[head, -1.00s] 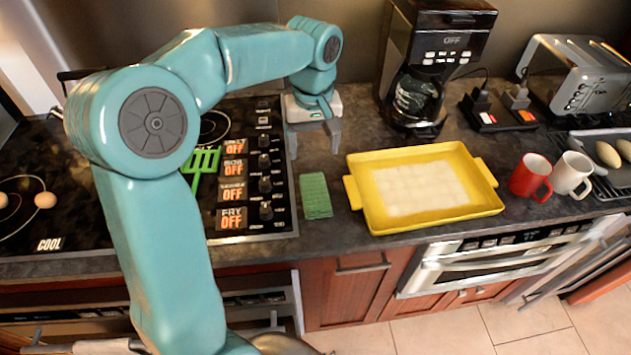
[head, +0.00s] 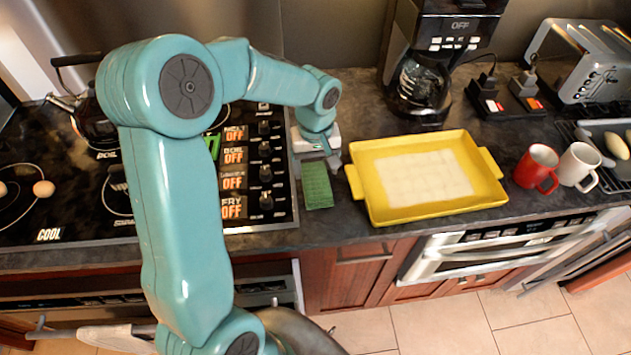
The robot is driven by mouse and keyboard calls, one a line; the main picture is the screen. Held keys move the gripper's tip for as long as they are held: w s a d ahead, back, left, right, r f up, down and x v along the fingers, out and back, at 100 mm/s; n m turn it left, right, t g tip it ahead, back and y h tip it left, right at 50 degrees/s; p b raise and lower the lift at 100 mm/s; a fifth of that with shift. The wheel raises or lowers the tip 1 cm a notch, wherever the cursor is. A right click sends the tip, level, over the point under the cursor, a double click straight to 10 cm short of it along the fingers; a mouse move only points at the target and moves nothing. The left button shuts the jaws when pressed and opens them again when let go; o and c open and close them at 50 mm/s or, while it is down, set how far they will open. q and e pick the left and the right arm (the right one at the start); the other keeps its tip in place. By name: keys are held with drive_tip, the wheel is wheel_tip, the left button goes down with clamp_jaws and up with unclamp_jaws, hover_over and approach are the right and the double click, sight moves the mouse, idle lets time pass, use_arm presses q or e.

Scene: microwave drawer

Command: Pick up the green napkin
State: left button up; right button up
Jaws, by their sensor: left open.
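The green napkin (head: 317,190) lies flat on the dark counter, between the cooktop and the yellow tray. My left gripper (head: 317,168) comes down from above at the napkin's far end. Its fingers are open, spread to either side of the napkin's width, with nothing held. The gripper body hides a little of the napkin's far edge. I cannot tell whether the fingertips touch the counter. My right gripper is not in view.
The yellow tray (head: 487,200) stands close to the right of the napkin. The cooktop (head: 285,215) with its knobs is to the left. A coffee maker (head: 460,30) stands behind, and a red mug (head: 537,168) and a white mug (head: 580,165) stand right of the tray.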

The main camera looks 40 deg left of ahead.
sight(316, 181)
use_arm(q)
drive_tip(key=f, duration=0.2)
drive_tip(key=f+p, duration=0.1)
drive_tip(key=f, duration=0.1)
drive_tip(key=shift+d, duration=0.25)
drive_tip(key=shift+a+f, duration=0.1)
drive_tip(key=shift+f, duration=0.35)
drive_tip(key=shift+s, duration=0.1)
drive_tip(key=c, duration=0.7)
drive_tip(key=shift+r, duration=0.1)
drive_tip(key=shift+r, duration=0.45)
wheel_tip(316, 181, up, 19)
drive_tip(key=shift+r+b, duration=0.1)
drive_tip(key=shift+b, duration=0.45)
